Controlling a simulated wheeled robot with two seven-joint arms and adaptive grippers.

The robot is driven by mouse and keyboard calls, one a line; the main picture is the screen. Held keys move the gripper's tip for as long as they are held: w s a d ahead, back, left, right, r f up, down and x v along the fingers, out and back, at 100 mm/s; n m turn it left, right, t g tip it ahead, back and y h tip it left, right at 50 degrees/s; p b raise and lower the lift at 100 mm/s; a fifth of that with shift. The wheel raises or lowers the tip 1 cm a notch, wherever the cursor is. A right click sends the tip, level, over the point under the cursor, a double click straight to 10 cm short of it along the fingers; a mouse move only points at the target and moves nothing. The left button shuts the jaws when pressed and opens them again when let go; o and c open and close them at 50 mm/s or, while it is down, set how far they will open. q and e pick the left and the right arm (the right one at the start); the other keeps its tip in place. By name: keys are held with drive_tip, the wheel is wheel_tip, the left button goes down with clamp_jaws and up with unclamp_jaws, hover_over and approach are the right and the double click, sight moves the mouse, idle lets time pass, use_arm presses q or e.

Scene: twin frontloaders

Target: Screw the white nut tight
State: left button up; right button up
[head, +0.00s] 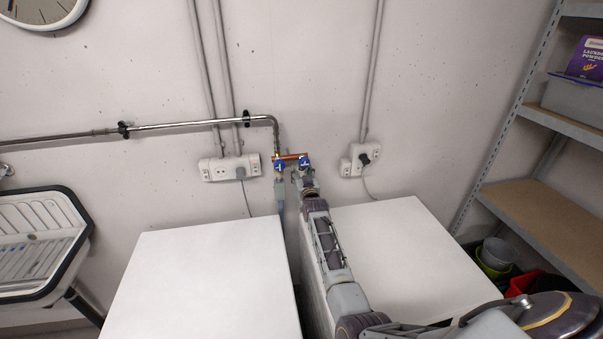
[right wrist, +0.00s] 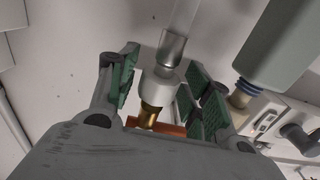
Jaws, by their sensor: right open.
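The white nut (right wrist: 161,83) shows in the right wrist view at the end of a pale grey hose (right wrist: 176,46). It sits above a brass fitting (right wrist: 150,113) and looks close to lined up with it; how far it is on the thread I cannot tell. My right gripper (right wrist: 166,75) is open, its green-padded fingers on both sides of the nut, with a visible gap on the left. In the head view, my right arm reaches to the copper pipe with two blue-handled valves (head: 304,160), and the nut is hidden there. My left gripper is not in view.
A thicker grey-green hose connector (right wrist: 277,45) hangs close beside my right fingers. Two white machine tops (head: 205,280) (head: 405,245) stand below the valves, with a narrow gap between. A socket (head: 229,169) is on the wall; shelves (head: 560,200) stand at the right.

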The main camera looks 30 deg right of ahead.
drive_tip(key=c, duration=0.8)
drive_tip(key=shift+c, duration=0.2)
drive_tip(key=shift+w+d+r+n+y, duration=0.15)
drive_tip(key=shift+r+n+y, duration=0.15)
drive_tip(key=shift+f+n+y, duration=0.1)
drive_tip(key=shift+n+y, duration=0.2)
drive_tip(key=shift+y, duration=0.3)
drive_tip(key=shift+c, duration=0.2)
drive_tip(key=shift+w+n+t+y, duration=0.1)
drive_tip(key=shift+n+t+y, duration=0.3)
drive_tip(key=shift+f+y, duration=0.1)
drive_tip(key=shift+y, duration=0.4)
drive_tip(key=shift+n+y, duration=0.5)
drive_tip(key=shift+n+y+b, duration=0.3)
drive_tip(key=shift+y+b, duration=0.2)
